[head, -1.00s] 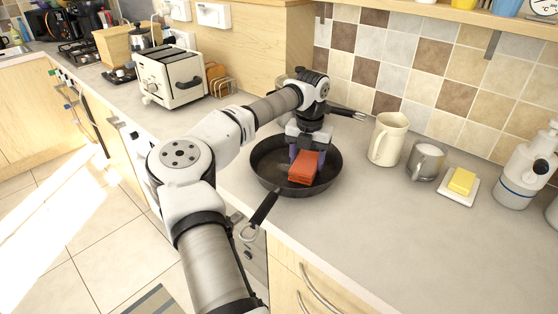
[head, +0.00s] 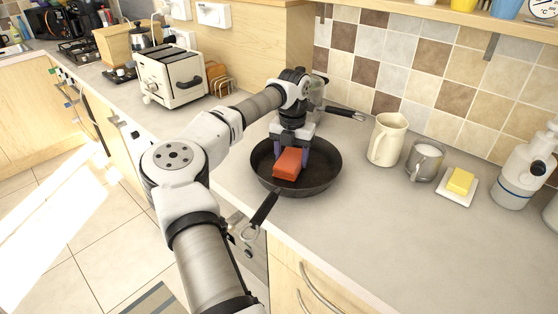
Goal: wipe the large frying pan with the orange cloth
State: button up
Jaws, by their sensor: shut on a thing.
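The large frying pan (head: 318,180) is dark and sits on the worktop near its front edge, with its black handle pointing toward the lower left. My gripper (head: 290,152) is over the pan, pointing down, shut on the orange cloth (head: 287,165). The cloth looks like a folded orange-red block and is in the left part of the pan, within the rim. I cannot tell for certain whether it touches the pan's bottom. The gripper's fingers are partly hidden behind the cloth.
A cream jug (head: 386,140), a grey mug (head: 425,161) and butter on a white dish (head: 458,187) stand right of the pan. A toaster (head: 171,77) is at the back left. Another dark handle (head: 345,113) lies behind the pan. The worktop at front right is clear.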

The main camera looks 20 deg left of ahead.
jog(key=shift+a+p, duration=0.6)
jog(key=shift+a, duration=1.1)
jog(key=shift+d, duration=0.1)
jog(key=shift+d+f, duration=0.15)
jog(key=shift+d, duration=1.6)
jog(key=shift+d, duration=1.8)
jog(key=shift+w, duration=0.1)
